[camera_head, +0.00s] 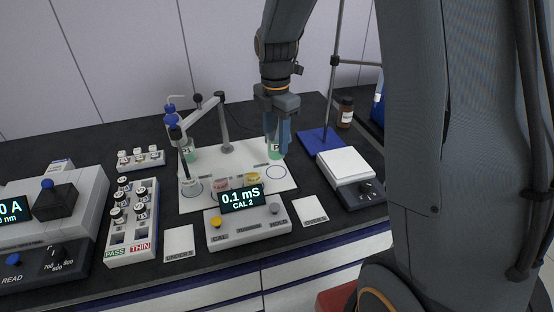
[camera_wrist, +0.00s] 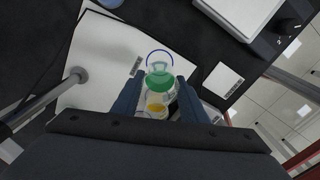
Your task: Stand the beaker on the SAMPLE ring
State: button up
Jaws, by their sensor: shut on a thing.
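My gripper (camera_head: 277,122) points down over the right part of the white mat (camera_head: 240,165). It is shut on a clear beaker with green contents (camera_head: 275,152), held upright or nearly so. In the wrist view the beaker (camera_wrist: 159,82) sits between my two fingers (camera_wrist: 160,100). A blue ring (camera_head: 276,172) is printed on the mat, just below the beaker in the head view. It also shows in the wrist view (camera_wrist: 158,50), partly covered by the beaker. No lettering by this ring is legible. Whether the beaker touches the mat I cannot tell.
A pink cup (camera_head: 221,186) and a yellow cup (camera_head: 253,179) stand behind the meter (camera_head: 246,222), which reads 0.1 mS, CAL 2. A probe arm (camera_head: 200,115) and a labelled bottle (camera_head: 188,151) are left. A blue-based stand (camera_head: 318,140) and scale (camera_head: 346,168) are right.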

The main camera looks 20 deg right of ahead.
aim_at(276, 156)
jog(key=shift+f+p, duration=0.6)
jog(key=shift+f, duration=2.45)
jog(key=shift+f, duration=0.1)
jog(key=o, duration=1.1)
notch_tip(276, 156, up, 12)
jog(key=b, duration=0.3)
jog(key=s+f+m, duration=0.2)
jog(key=s+m, duration=0.4)
jog(key=m, duration=0.1)
jog(key=s+f+m, duration=0.3)
jog(key=s+m, duration=0.3)
jog(key=m, duration=0.2)
jog(key=s+f+m+t, duration=0.1)
jog(key=s+f+m, duration=0.1)
jog(key=s+m, duration=0.4)
jog(key=shift+d+f+m, duration=0.1)
jog(key=shift+f+m, duration=0.25)
jog(key=shift+m, duration=0.35)
